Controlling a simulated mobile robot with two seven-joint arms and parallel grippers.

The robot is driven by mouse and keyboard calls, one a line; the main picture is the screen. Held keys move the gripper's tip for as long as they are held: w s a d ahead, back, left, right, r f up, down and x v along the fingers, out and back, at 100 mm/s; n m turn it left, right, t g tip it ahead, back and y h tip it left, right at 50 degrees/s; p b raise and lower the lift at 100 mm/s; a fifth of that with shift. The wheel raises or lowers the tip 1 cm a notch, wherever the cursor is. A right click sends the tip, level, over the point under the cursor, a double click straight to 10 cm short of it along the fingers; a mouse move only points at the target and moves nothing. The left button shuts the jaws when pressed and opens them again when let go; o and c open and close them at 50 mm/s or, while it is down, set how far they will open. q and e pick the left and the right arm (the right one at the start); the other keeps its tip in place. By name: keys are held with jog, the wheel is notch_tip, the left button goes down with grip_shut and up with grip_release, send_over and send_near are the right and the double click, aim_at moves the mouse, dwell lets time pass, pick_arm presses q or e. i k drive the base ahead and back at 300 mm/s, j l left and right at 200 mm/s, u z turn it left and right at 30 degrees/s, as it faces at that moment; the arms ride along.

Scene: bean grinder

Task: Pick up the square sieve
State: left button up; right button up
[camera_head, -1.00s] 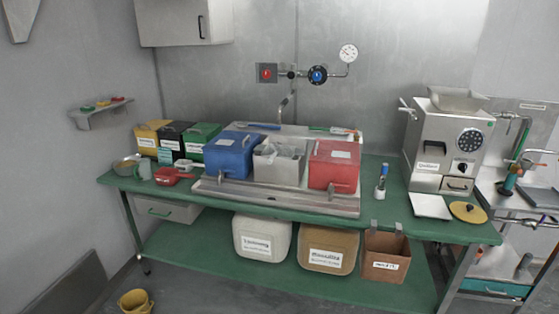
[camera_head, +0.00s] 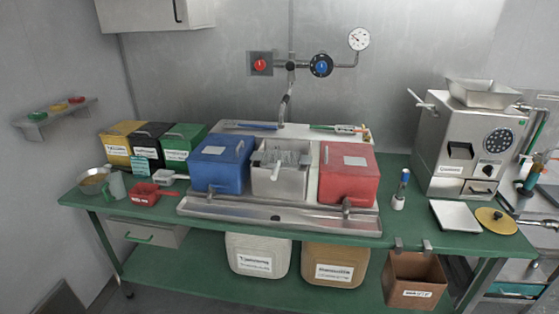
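No part is clearly recognisable as a square sieve. A small red square pan-shaped tool (camera_head: 144,194) with a handle pointing right lies on the left of the green bench. A smaller pale square tool (camera_head: 164,177) with a short handle lies just behind it. I cannot tell whether either has a mesh. A metal bin (camera_head: 280,184) in the middle holds something wire-like with a pale handle, too small to make out. Neither of my grippers shows in the head view.
The green bench (camera_head: 408,223) carries a blue box (camera_head: 221,170), a red box (camera_head: 349,181), a bowl (camera_head: 93,187) and mug at the left, and a grinder (camera_head: 441,150) at the right. A flat white plate (camera_head: 455,216) and a yellow disc (camera_head: 496,221) lie before the grinder.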

aim_at(277, 160)
jog(key=i+j+z, duration=0.2)
jog(key=i+j, duration=0.55)
